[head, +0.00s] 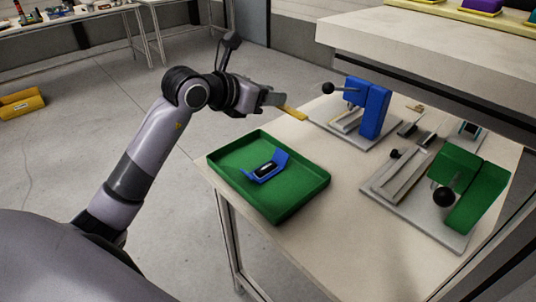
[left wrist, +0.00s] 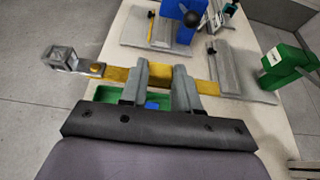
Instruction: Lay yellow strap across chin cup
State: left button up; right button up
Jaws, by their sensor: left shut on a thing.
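My left gripper (head: 274,99) is shut on the yellow strap (head: 293,112), above the table's left side and beyond the green tray (head: 301,200). In the left wrist view the strap (left wrist: 206,87) runs crosswise between the fingers (left wrist: 158,85) and sticks out on both sides. A grey metal buckle piece (left wrist: 62,60) is at its left end. The blue chin cup (head: 279,159), with a black pad in its middle, lies in the green tray. The strap is apart from the cup. In the left wrist view the fingers mostly hide the cup. My right gripper is not in view.
A blue press fixture (head: 374,107) and a green press fixture (head: 477,192) with black knobs stand on the table (head: 340,245) to the right. A raised shelf (head: 430,40) is at the back. The table front right of the tray is clear.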

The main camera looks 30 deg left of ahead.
pick_arm(q)
notch_tip(320, 180, down, 10)
jog(key=shift+f, duration=0.2)
jog(key=shift+f+b, duration=0.5)
jog(key=shift+f, duration=2.05)
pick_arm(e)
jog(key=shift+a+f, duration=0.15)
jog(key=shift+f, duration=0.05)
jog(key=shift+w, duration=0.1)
pick_arm(q)
jog(key=shift+f, duration=0.4)
jog(key=o, duration=1)
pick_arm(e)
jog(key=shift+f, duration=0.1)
pick_arm(q)
jog(key=shift+r, duration=0.35)
jog(key=v, duration=1.2)
jog(key=shift+s, duration=0.1)
jog(key=shift+d, duration=0.1)
